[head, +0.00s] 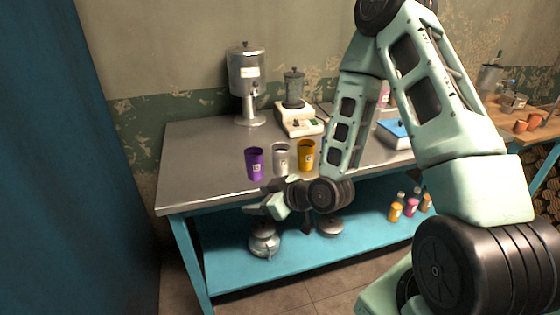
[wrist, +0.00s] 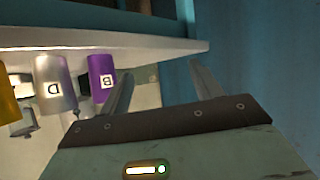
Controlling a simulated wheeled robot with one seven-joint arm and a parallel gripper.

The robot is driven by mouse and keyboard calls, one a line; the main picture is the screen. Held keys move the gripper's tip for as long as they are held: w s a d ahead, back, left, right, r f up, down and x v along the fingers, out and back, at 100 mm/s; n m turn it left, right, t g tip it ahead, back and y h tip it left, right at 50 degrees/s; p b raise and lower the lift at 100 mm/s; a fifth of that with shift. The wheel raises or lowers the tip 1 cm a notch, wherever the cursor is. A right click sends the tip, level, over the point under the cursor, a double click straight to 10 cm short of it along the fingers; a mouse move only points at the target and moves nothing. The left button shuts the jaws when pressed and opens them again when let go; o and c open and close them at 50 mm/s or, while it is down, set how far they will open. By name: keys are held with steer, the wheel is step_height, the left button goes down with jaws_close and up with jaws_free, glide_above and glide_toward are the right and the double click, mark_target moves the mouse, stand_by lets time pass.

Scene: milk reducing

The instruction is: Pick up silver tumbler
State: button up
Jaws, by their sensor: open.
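The silver tumbler (head: 281,157) stands upright near the front edge of the metal table, between a purple tumbler (head: 255,163) and a yellow tumbler (head: 306,155). My gripper (head: 254,208) is at the table's front edge, lower in the picture than the tumblers and slightly left of the silver one. In the wrist view my gripper (wrist: 160,76) is open with nothing between its fingers. There the silver tumbler (wrist: 54,88) appears left of both fingers, with a letter label. The purple tumbler (wrist: 101,72) appears closer, just beside the left finger.
A steel dispenser (head: 247,85) and a blender (head: 296,112) stand at the back of the table (head: 200,158). A blue box (head: 394,134) lies right, behind my arm. The lower shelf holds a kettle (head: 264,241) and several bottles (head: 411,205). The table's left part is clear.

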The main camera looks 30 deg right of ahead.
steer(key=d+m+t+h, duration=0.2)
steer(key=d+m+t, duration=0.15)
steer(key=d, duration=0.35)
steer(key=m+t+h+b, duration=0.3)
steer(key=h+b, duration=0.2)
steer(key=b, duration=0.4)
glide_toward(277, 148)
steer(key=w, duration=0.3)
steer(key=shift+w+d+f, duration=0.15)
steer(key=shift+d, duration=0.15)
steer(key=shift+w+d+p, duration=0.15)
steer(key=shift+w+p, duration=0.25)
steer(key=shift+w, duration=1.1)
steer(key=shift+w+d+p, duration=0.1)
steer(key=shift+w+p, duration=0.3)
steer(key=shift+w, duration=1.1)
steer(key=c, duration=0.8)
